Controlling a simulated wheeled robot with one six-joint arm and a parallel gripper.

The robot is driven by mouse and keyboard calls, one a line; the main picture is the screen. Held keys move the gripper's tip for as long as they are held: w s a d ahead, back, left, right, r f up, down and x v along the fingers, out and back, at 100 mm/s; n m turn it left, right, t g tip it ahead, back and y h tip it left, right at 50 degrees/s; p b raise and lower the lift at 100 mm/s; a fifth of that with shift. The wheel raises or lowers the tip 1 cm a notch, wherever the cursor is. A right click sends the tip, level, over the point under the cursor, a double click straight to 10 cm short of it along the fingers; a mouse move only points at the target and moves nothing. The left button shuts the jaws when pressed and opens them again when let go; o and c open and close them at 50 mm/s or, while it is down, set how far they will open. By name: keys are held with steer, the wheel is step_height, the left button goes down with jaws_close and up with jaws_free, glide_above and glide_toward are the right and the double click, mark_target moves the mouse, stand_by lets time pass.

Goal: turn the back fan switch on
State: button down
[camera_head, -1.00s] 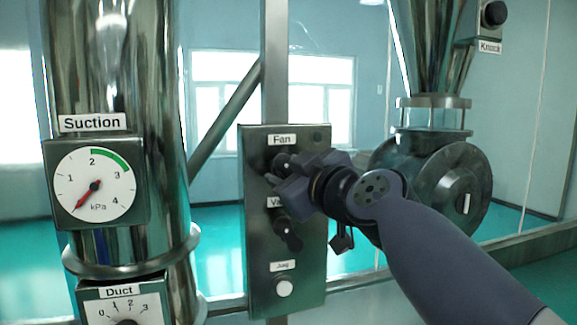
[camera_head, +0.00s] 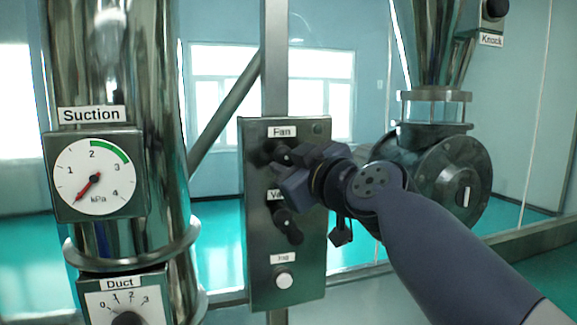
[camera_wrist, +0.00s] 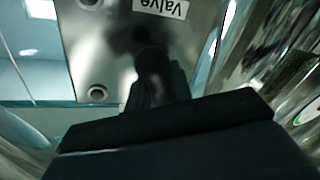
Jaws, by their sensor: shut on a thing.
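The grey control panel (camera_head: 258,235) carries a label "Fan" (camera_head: 282,132) at its top. Just below that label is the dark fan switch (camera_head: 279,153), partly covered by my gripper. My gripper (camera_head: 279,168) reaches in from the right and its fingers are shut on the switch. In the wrist view the picture is upside down, and the dark fan switch (camera_wrist: 152,66) stands between my gripper's fingers (camera_wrist: 156,92). The switch's exact turn angle cannot be told.
Below are the valve knob (camera_head: 288,226), with a half-hidden label, and a white jog button (camera_head: 284,280). At left a steel duct (camera_head: 95,50) bears a suction gauge (camera_head: 95,178), its needle low, and a duct dial (camera_head: 128,318). A rotary valve housing (camera_head: 440,170) stands close right.

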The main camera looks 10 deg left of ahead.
steer(key=shift+f, duration=0.15)
steer(key=m+b, duration=0.2)
steer(key=shift+f+b, duration=0.15)
steer(key=shift+b, duration=0.2)
steer(key=m+t+b, duration=0.1)
steer(key=m+b, duration=0.1)
steer(key=m, duration=0.1)
steer(key=shift+m, duration=0.4)
steer(key=m, duration=0.2)
steer(key=m+t+b, duration=0.1)
steer(key=m, duration=0.1)
steer(key=shift+r, duration=0.25)
steer(key=shift+d+m+t, duration=0.1)
steer(key=shift+m+t, duration=0.4)
steer(key=shift+m, duration=0.9)
steer(key=shift+m+p, duration=0.3)
steer(key=c, duration=1.3)
jaws_free()
